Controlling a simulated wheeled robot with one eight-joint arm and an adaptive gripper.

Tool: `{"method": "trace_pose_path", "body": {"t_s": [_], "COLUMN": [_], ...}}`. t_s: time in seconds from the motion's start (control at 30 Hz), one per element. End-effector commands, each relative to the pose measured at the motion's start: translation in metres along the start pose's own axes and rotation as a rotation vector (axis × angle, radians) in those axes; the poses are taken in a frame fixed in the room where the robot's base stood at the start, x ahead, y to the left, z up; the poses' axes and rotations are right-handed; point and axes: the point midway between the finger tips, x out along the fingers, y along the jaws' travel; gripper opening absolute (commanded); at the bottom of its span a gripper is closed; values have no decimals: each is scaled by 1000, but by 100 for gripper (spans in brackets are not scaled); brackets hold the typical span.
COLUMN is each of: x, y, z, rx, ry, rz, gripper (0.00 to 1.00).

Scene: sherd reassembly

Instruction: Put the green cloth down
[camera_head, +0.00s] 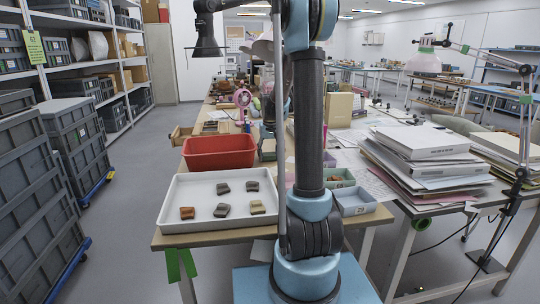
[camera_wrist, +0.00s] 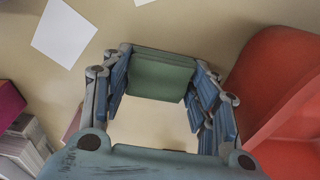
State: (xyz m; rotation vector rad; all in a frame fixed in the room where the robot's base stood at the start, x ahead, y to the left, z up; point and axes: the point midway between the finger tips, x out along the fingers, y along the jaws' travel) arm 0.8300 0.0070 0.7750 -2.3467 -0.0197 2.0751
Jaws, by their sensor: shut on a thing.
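In the wrist view my gripper (camera_wrist: 160,86) is shut on the green cloth (camera_wrist: 160,76), which looks like a flat, folded pad between the blue-grey fingers. The cloth is above a tan tabletop (camera_wrist: 190,22); I cannot tell whether its far edge touches the table. In the head view my own arm stands in the middle of the picture, and the gripper and the held cloth cannot be made out there.
A red tub (camera_wrist: 262,85) is close on the right in the wrist view, with white paper (camera_wrist: 64,33) at upper left. In the head view the red tub (camera_head: 219,152) stands behind a white tray (camera_head: 180,190) holding several sherds (camera_head: 222,210). Stacked folders (camera_head: 425,150) are at right.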

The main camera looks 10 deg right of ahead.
Motion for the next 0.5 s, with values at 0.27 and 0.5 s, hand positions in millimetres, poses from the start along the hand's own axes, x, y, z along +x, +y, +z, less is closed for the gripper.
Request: {"method": "trace_pose_path", "body": {"t_s": [0.27, 0.5], "x": [4, 4], "y": [1, 1], "z": [0, 0], "rx": [1, 1], "ry": [0, 0], "rz": [0, 0], "gripper": [59, 74]}}
